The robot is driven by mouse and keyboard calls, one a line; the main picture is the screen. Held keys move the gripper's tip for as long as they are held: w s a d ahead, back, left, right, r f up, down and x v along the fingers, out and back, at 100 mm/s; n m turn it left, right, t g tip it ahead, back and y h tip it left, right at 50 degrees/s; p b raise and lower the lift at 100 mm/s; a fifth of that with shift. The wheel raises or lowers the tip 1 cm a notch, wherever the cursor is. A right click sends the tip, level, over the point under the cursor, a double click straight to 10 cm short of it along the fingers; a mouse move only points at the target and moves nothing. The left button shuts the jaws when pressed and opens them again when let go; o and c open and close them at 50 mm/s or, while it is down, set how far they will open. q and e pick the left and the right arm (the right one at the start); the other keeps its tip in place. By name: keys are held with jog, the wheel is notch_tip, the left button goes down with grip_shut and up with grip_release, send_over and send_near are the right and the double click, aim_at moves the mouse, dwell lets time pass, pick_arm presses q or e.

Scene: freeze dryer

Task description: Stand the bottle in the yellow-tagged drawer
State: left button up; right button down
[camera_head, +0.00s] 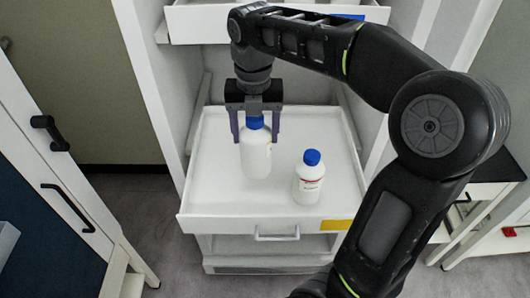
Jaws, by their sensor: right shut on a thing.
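The yellow-tagged drawer (200,200) is pulled out, with its yellow tag (336,225) at the right of its front. My right gripper (257,138) is shut on a white bottle with a blue cap (256,160), gripping it near the cap. This bottle is upright over the left-middle of the drawer; I cannot tell whether its base touches the drawer floor. A second, shorter white bottle with a blue cap and a label (309,183) stands upright in the drawer, right of the held one and apart from it. My left gripper is not in view.
An upper drawer (200,24) with a blue tag (347,16) is above and behind. A white door with black handles (68,205) stands at the left. A dark-topped stand (485,190) is at the right. The drawer's left front floor is clear.

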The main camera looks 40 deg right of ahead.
aim_at(256, 162)
jog(key=shift+f+p, duration=0.3)
jog(key=shift+f, duration=2.9)
jog(key=shift+f, duration=1.75)
jog(key=shift+f, duration=0.15)
jog(key=shift+c, duration=1.3)
grip_release()
notch_tip(256, 162, up, 12)
jog(key=shift+r, duration=0.15)
